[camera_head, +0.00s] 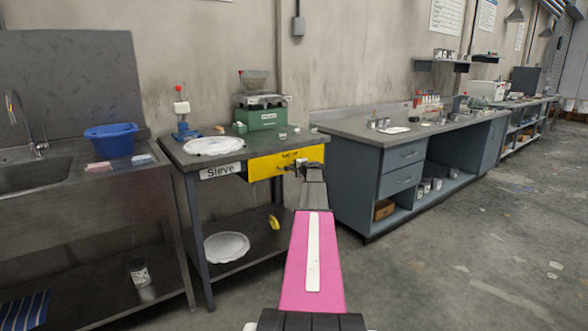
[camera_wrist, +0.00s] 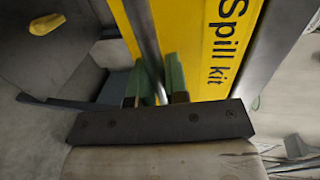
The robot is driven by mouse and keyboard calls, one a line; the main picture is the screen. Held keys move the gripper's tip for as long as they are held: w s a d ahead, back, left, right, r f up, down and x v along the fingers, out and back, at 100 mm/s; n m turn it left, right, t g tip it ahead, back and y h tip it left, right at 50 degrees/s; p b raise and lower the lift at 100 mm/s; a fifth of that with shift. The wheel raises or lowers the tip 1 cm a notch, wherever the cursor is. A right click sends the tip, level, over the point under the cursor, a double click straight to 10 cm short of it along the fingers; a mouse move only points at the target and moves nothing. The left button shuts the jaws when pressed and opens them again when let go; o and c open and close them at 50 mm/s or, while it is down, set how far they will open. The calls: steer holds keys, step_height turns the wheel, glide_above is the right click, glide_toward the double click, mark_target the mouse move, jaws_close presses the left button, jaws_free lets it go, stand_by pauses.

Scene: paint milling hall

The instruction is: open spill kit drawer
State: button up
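The spill kit drawer has a yellow front (camera_head: 265,167) under the right part of the sieve table. In the wrist view its front (camera_wrist: 215,45) fills the upper middle, with "Spill kit" in black letters and a grey metal handle bar (camera_wrist: 143,25). My gripper (camera_head: 301,166) is at the drawer front in the head view and hides part of it. In the wrist view my gripper's green-padded fingers (camera_wrist: 156,85) stand one on each side of the bar. Whether they press on it is not clear. The drawer front looks about flush with the table front.
The sieve table's top (camera_head: 215,143) carries a green sieve machine (camera_head: 262,118). Its lower shelf (camera_head: 260,238) holds a white dish and a yellow item. A sink bench with a blue basin (camera_head: 112,139) stands left, a blue-grey workbench (camera_head: 345,175) right. Open floor (camera_head: 440,265) lies front right.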

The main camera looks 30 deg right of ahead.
steer(key=shift+s, duration=0.1)
jaws_close()
steer(key=f+v, duration=0.3)
steer(key=v, duration=1.2)
steer(key=s+f+v, duration=0.1)
steer(key=f+v, duration=0.2)
steer(key=v, duration=1.2)
steer(key=shift+s, duration=0.5)
steer(key=o, duration=0.7)
jaws_free()
steer(key=shift+c, duration=0.2)
steer(key=a+v, duration=0.1)
steer(key=v, duration=0.9)
steer(key=shift+s+d, duration=0.4)
steer(key=shift+d, duration=0.05)
